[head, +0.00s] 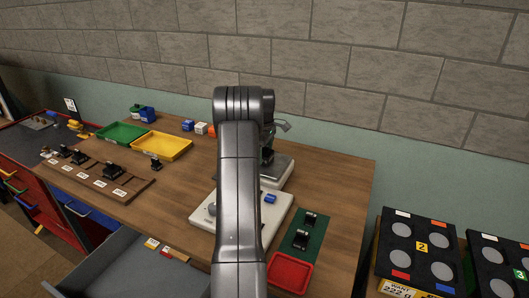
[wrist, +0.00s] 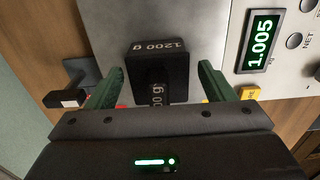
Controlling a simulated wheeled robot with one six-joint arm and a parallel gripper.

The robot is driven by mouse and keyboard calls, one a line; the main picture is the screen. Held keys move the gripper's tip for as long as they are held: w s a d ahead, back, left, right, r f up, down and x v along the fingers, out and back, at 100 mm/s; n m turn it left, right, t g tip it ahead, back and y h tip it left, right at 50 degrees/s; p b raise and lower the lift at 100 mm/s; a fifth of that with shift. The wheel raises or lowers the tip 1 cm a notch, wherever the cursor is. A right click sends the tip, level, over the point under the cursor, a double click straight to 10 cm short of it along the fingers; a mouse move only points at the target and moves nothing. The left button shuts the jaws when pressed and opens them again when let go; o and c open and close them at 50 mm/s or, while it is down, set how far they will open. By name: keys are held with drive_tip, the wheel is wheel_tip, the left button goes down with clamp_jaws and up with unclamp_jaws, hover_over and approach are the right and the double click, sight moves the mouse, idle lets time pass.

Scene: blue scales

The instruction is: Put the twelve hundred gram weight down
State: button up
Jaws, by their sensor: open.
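The black twelve hundred gram weight (wrist: 158,68), labelled "1200 g", stands on the grey metal pan (wrist: 205,25) of a scale. It also shows in the head view (head: 267,155), at the back of the table beside my arm. The scale's green display (wrist: 264,41) reads 1.005 kg. My gripper (wrist: 158,86) is open, with one green finger on each side of the weight and a visible gap to both. In the head view my arm hides most of the gripper and part of the scale.
A second white scale (head: 283,213) bears a blue block (head: 270,199). A green mat (head: 293,252) with black weights and a red tray (head: 290,273) lie at right. Green (head: 121,134) and yellow (head: 162,146) trays and a wooden weight rack (head: 85,182) stand left. The table's right strip is clear.

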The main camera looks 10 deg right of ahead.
wheel_tip(320, 180, up, 12)
drive_tip(key=shift+r+b, duration=0.1)
drive_tip(key=shift+b, duration=0.4)
wheel_tip(320, 180, down, 12)
drive_tip(key=shift+r+p, duration=0.25)
drive_tip(key=shift+p, duration=0.3)
drive_tip(key=shift+r+b, duration=0.35)
drive_tip(key=shift+r, duration=0.95)
